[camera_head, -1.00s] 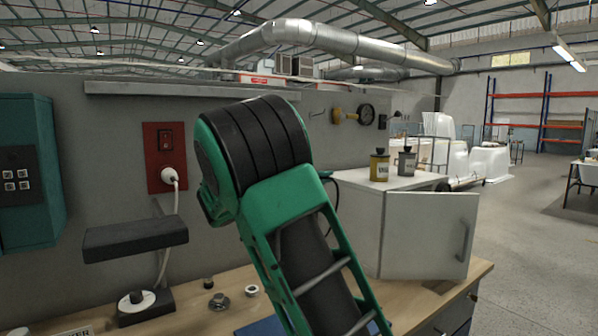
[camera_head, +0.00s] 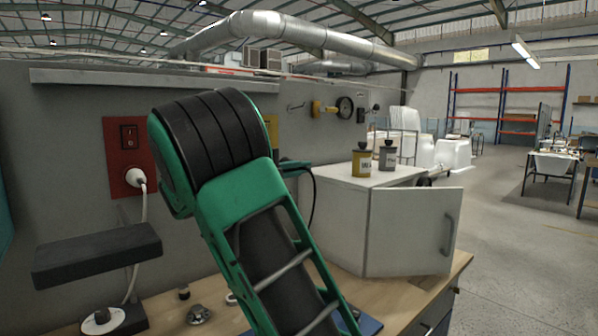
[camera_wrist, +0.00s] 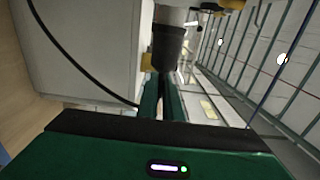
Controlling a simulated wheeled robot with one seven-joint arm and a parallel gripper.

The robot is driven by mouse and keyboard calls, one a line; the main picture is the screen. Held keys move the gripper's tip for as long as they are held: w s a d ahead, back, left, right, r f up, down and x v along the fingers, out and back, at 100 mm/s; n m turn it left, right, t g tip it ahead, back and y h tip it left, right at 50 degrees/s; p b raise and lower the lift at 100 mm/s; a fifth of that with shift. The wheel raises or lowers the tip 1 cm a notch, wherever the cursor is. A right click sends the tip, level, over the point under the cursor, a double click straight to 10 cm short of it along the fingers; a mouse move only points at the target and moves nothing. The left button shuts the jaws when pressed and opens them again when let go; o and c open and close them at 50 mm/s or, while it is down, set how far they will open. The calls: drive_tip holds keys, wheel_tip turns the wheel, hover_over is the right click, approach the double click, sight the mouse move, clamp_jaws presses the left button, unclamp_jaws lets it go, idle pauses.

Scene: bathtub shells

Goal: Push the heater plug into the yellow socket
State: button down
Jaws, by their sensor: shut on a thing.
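A yellow panel (camera_head: 271,125), apparently the yellow socket, is on the grey wall; my arm hides most of it in the head view. My gripper (camera_head: 294,164) is just right of it, partly behind my green and black arm. In the wrist view my green fingers (camera_wrist: 162,88) are shut at a dark cylindrical body, which looks like the heater plug (camera_wrist: 168,45). A black cable (camera_wrist: 80,68) runs to the fingers, and hangs in a loop beside the white cabinet in the head view (camera_head: 314,195). The plug's pins and the socket face are hidden.
A red switch panel (camera_head: 117,185) with a white plug (camera_head: 136,177) is on the wall at left, above a dark shelf block (camera_head: 97,254). The white cabinet (camera_head: 340,230) with its door open stands close at right, carrying a yellow tin (camera_head: 361,163) and a grey tin (camera_head: 386,158).

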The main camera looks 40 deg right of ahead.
drive_tip(key=shift+w+d, duration=0.1)
drive_tip(key=shift+w, duration=2.5)
drive_tip(key=shift+w, duration=1.35)
drive_tip(key=c, duration=1.8)
unclamp_jaws()
drive_tip(key=shift+c, duration=0.2)
drive_tip(key=shift+s, duration=0.1)
